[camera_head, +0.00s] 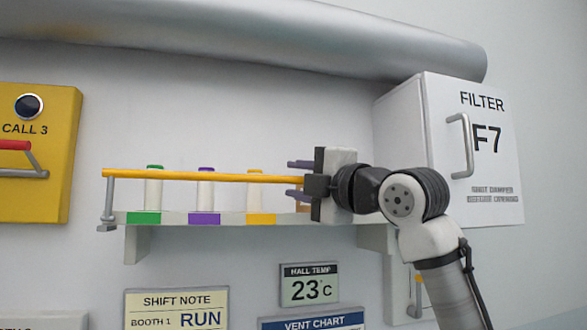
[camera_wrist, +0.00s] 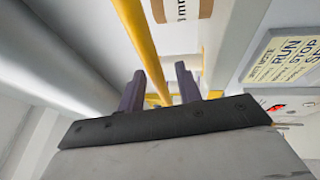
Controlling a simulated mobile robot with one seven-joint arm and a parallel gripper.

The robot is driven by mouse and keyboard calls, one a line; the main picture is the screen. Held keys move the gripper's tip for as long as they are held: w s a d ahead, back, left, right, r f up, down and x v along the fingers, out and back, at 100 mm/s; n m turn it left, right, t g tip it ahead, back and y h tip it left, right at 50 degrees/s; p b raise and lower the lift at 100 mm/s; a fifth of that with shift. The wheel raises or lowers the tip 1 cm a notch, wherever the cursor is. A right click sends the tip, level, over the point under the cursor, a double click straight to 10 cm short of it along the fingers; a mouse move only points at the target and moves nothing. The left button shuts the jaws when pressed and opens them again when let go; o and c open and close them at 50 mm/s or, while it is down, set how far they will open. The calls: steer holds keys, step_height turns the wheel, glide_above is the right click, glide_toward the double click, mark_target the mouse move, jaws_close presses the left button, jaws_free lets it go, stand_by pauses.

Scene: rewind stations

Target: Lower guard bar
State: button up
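The guard bar (camera_head: 225,177) is a yellow bar running nearly level in front of the vials, above the shelf's front edge. Its left end meets a grey upright arm (camera_head: 109,200) at the shelf's left end. My gripper (camera_head: 298,179) is at the bar's right part, one purple finger above the bar and one below it. In the wrist view the yellow bar (camera_wrist: 145,45) passes between the two spread fingers of my gripper (camera_wrist: 163,80), closer to the left one. The gripper is open; a gap shows on its right side. The bar's right end is hidden behind my gripper.
The shelf (camera_head: 180,219) holds several vials with coloured caps and matching labels. A white filter box (camera_head: 470,150) with a handle is at right, and a large grey pipe (camera_head: 250,35) runs above. A yellow call panel (camera_head: 40,185) is at left. Signs hang below the shelf.

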steer(key=shift+x, duration=0.85)
steer(key=shift+c, duration=0.2)
jaws_close()
